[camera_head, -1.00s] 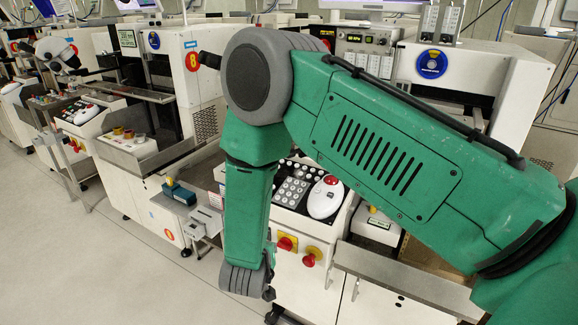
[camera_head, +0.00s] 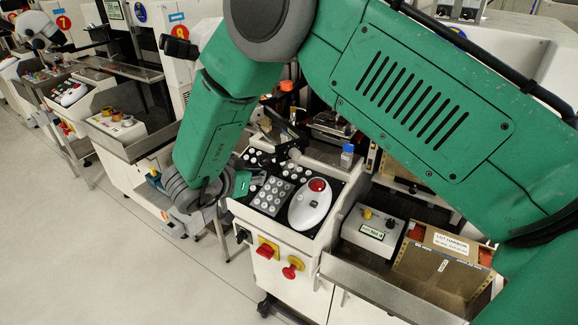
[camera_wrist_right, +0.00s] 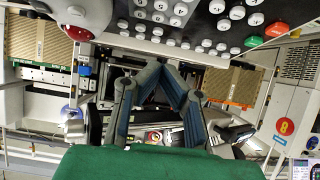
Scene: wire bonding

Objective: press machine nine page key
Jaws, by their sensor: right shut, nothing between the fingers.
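A control panel with rows of white round keys (camera_head: 271,195) is on the machine right of the one labelled 8. A white trackball unit with a red ball (camera_head: 310,203) sits beside the keys. The keys (camera_wrist_right: 215,18) and trackball unit (camera_wrist_right: 88,14) also show along the top of the wrist view. I cannot read which key is the page key, and no number nine shows. My right gripper (camera_wrist_right: 178,72) is shut and empty, its fingertips below the keys in the wrist view and apart from them. In the head view it is by the panel's left side. My left gripper is out of view.
A red knob (camera_head: 292,268) and a red switch on a yellow plate (camera_head: 266,250) are on the machine's front. The floor at lower left is clear.

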